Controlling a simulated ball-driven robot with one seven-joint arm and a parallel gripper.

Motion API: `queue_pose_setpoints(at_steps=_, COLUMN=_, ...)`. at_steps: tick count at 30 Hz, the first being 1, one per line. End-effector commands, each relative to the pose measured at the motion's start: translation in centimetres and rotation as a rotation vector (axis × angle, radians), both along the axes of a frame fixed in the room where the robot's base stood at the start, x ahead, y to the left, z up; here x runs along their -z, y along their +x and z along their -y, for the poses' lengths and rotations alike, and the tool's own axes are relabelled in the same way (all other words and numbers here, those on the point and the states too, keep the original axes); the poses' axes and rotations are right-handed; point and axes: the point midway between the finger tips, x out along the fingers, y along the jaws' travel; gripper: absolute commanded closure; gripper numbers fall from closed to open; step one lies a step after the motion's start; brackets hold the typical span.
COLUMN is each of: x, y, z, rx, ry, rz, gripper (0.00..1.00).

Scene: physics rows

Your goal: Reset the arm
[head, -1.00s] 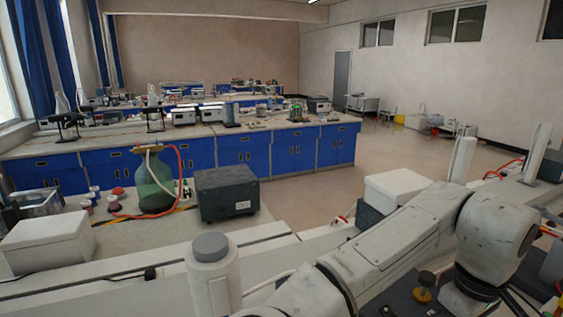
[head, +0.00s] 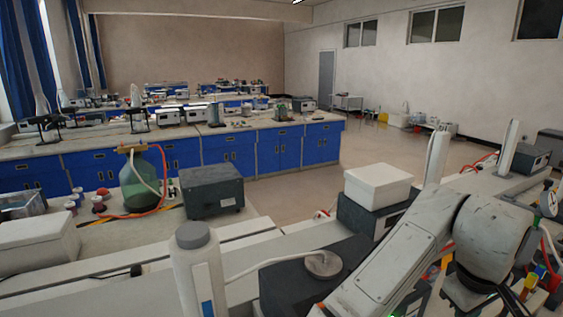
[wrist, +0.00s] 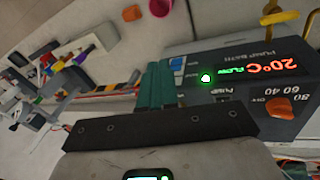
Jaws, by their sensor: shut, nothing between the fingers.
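My gripper (wrist: 157,68) shows in the wrist view as two teal fingers side by side, shut with nothing between them. Its fingertips are over or beside a dark pump bath (wrist: 225,95) with a red "20°C" readout and an orange knob; I cannot tell whether they touch it.
A white box (head: 379,185) sits on a dark unit right of centre. A white bottle with a grey cap (head: 197,270) stands near the front. A green glass flask (head: 143,185) and a dark box (head: 211,190) stand on the left bench. Open floor (head: 300,185) lies beyond.

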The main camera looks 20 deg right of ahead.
Motion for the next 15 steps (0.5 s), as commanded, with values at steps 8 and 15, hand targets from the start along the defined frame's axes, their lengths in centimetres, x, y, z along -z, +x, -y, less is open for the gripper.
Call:
queue_pose_setpoints(at_steps=8, x=0.3, y=-0.1, z=4.2, rx=0.068, ry=-0.241, rz=0.087, gripper=1.00)
queue_pose_setpoints(at_steps=15, x=2.9, y=0.9, z=4.6, rx=0.025, ry=-0.358, rz=0.174, gripper=1.00)
